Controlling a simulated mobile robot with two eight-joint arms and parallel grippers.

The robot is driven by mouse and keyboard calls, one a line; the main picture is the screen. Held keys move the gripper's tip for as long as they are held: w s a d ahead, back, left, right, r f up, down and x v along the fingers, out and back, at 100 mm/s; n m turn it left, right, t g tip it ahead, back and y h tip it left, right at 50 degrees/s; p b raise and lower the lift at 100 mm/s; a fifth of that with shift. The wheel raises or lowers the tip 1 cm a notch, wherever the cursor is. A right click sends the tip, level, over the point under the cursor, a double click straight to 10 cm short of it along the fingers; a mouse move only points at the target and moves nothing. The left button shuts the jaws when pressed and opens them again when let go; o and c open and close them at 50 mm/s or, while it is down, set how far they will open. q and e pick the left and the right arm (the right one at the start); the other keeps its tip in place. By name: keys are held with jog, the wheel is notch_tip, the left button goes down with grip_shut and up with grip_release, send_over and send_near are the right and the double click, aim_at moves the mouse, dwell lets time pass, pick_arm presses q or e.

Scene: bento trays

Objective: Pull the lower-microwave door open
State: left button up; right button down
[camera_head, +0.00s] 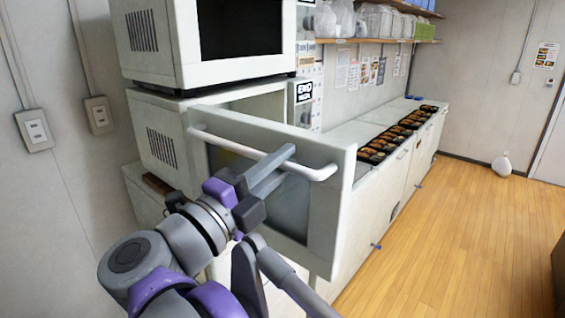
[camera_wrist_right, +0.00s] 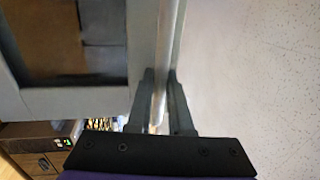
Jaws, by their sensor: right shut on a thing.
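The lower microwave (camera_head: 158,130) is a white box under another microwave. Its door (camera_head: 325,205), with a white frame and dark window, stands partly open, with a gap showing between it and the body. A white bar handle (camera_head: 225,143) runs along the door's upper part. My right gripper (camera_head: 277,170) is shut on this handle, its fingers on either side of the bar. In the right wrist view the bar (camera_wrist_right: 170,35) passes between the fingers of the gripper (camera_wrist_right: 160,88). My left gripper is not in view.
The upper microwave (camera_head: 185,50) sits directly above. A white counter (camera_head: 345,140) with several food trays (camera_head: 385,145) runs back on the right. Wall outlets (camera_head: 33,130) are at the left. The wooden floor (camera_head: 470,230) to the right is clear.

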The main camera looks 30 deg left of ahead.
jog(key=c, duration=0.8)
grip_release()
jog(key=shift+c, duration=0.2)
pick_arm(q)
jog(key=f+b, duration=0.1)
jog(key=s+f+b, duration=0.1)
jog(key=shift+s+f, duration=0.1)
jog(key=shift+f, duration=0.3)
pick_arm(e)
jog(key=v, duration=1)
jog(key=shift+s, duration=0.4)
jog(key=shift+a+f, duration=0.1)
